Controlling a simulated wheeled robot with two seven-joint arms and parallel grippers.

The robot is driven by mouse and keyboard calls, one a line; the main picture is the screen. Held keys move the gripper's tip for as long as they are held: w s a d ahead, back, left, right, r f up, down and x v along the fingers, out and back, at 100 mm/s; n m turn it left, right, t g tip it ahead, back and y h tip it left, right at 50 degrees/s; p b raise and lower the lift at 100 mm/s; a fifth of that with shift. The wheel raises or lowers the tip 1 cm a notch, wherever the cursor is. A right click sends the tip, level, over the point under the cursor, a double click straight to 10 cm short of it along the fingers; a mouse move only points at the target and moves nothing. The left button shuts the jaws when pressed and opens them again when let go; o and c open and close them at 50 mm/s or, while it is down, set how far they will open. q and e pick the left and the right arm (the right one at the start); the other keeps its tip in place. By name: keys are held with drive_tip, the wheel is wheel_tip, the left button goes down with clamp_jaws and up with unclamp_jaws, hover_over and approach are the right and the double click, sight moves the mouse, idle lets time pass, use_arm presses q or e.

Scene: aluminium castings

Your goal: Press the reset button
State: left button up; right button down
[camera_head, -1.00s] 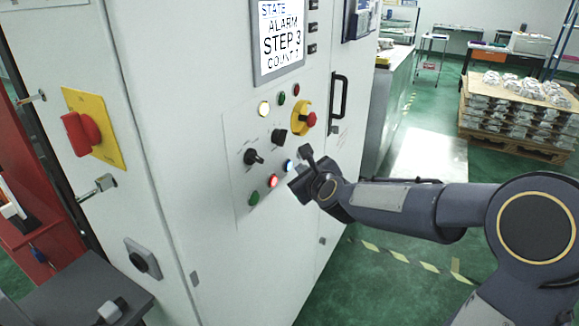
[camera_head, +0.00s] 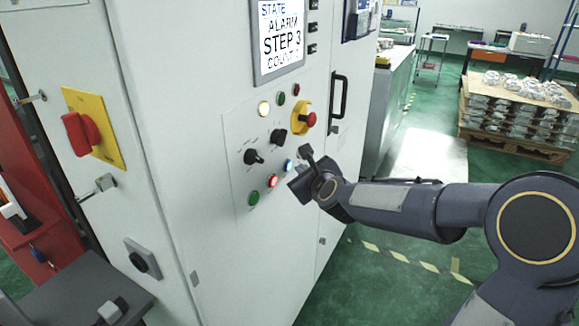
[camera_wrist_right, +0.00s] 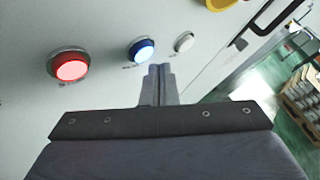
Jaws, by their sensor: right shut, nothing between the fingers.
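The control panel (camera_head: 235,150) on the white cabinet carries several buttons. A blue lit button (camera_head: 288,165) sits low on its right side; its label is too small to read, so I cannot confirm it is the reset button. My right gripper (camera_head: 300,175) is shut and empty, close to the panel beside the blue button. In the right wrist view the closed fingertips (camera_wrist_right: 160,72) are just below and right of the blue button (camera_wrist_right: 141,50). Contact cannot be made out. My left gripper is not in view.
A lit red button (camera_head: 272,181) and a green button (camera_head: 254,198) are lower left of the blue one. A red emergency knob (camera_head: 309,119) and a black handle (camera_head: 339,97) are above. The screen (camera_head: 281,40) reads ALARM, STEP 3. Stacked castings (camera_head: 510,105) stand behind.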

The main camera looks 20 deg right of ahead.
drive_tip(key=shift+w+a, duration=0.1)
drive_tip(key=shift+w+a, duration=0.2)
drive_tip(key=shift+w, duration=0.05)
drive_tip(key=shift+w+a, duration=0.25)
drive_tip(key=shift+w, duration=0.1)
idle(1.0)
drive_tip(key=shift+s+d+b, duration=0.5)
drive_tip(key=shift+s, duration=0.2)
